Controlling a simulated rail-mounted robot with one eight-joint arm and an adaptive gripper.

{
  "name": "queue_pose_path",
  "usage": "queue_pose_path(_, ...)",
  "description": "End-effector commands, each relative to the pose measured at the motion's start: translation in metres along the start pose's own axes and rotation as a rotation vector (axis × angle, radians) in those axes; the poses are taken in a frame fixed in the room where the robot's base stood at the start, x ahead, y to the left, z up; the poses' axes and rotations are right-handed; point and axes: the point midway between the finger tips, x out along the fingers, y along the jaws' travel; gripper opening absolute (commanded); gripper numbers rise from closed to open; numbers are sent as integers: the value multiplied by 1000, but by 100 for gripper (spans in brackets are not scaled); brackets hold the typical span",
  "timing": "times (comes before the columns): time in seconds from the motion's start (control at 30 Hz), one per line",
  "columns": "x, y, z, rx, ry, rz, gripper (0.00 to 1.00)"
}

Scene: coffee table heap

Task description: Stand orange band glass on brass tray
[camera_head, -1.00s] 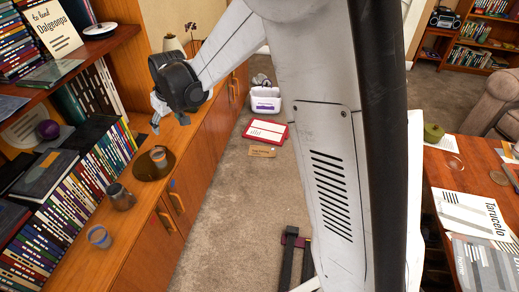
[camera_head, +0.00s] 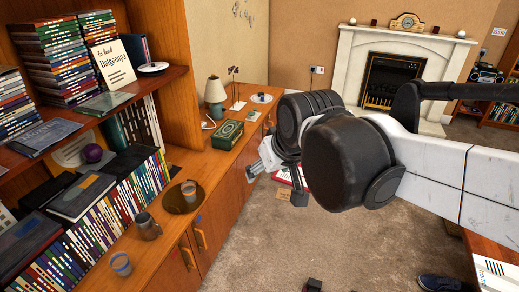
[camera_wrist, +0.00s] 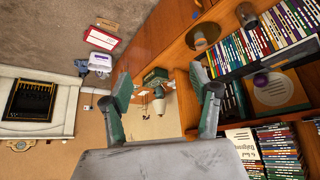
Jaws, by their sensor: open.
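A small glass (camera_head: 189,188) with a faint orange-brown tint stands upright on the round brass tray (camera_head: 175,205), on the wooden cabinet top. Its band is too small to make out clearly. The tray (camera_wrist: 210,29) also shows in the wrist view, with the glass (camera_wrist: 199,43) on it. My gripper (camera_head: 256,170) is off to the right of the tray, beyond the cabinet's front edge. In the wrist view my gripper (camera_wrist: 160,74) has its two fingers wide apart with nothing between them.
A metal mug (camera_head: 147,226) and a blue-banded glass (camera_head: 121,263) stand nearer on the cabinet top. A green box (camera_head: 228,134) and a lamp (camera_head: 215,95) stand farther along. Books (camera_head: 100,215) line the left. Open carpet (camera_head: 290,240) lies to the right.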

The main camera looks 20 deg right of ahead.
Motion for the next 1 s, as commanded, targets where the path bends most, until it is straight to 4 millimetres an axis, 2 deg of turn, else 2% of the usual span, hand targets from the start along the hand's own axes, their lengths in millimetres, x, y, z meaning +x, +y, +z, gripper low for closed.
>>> queue_pose_path(0.03, -7, 3, 14, 13, 7, 7, 58)
queue_pose_path(0.2, -22, 12, 53, 55, 29, 30, 58)
queue_pose_path(0.4, -28, 16, 80, 83, 45, 46, 58)
queue_pose_path(0.53, -29, 17, 86, 90, 49, 50, 58)
queue_pose_path(0.83, -29, 17, 85, 90, 50, 50, 58)
queue_pose_path(1.0, -41, 17, 78, 90, 50, 50, 58)
